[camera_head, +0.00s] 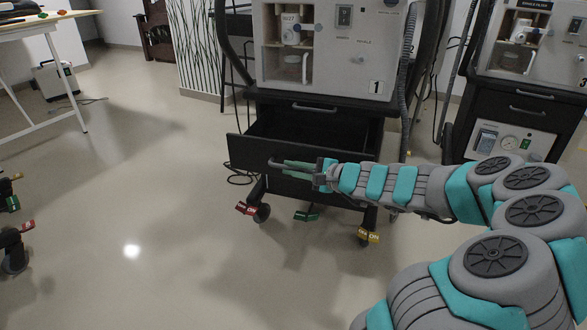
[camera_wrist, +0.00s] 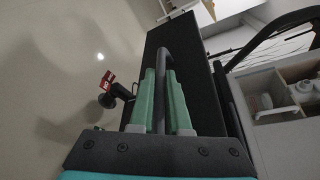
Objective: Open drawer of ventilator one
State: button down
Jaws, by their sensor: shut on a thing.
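Ventilator one (camera_head: 330,50) is a grey unit marked "1" on a black wheeled cart, in the upper middle of the head view. The cart's lower black drawer (camera_head: 245,152) is pulled out and its dark inside shows. My gripper (camera_head: 290,169) is at the front of this drawer, shut on the drawer handle (camera_wrist: 165,62). In the wrist view the green fingers (camera_wrist: 162,100) sit on both sides of the grey bar handle, against the black drawer front (camera_wrist: 193,60). The fingers hide part of the handle.
An upper drawer with a handle (camera_head: 315,107) is closed. A second ventilator (camera_head: 535,40) stands at the right. Casters carry coloured tags, red (camera_head: 246,208) and yellow (camera_head: 369,235). A white table (camera_head: 35,25) is at upper left. The floor at left is mostly clear.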

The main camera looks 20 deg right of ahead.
jog(key=c, duration=1.2)
grip_release()
jog(key=shift+o, duration=0.2)
jog(key=v, duration=0.7)
jog(key=shift+s+d+p, duration=0.2)
jog(key=shift+s+p, duration=0.1)
jog(key=shift+p, duration=0.15)
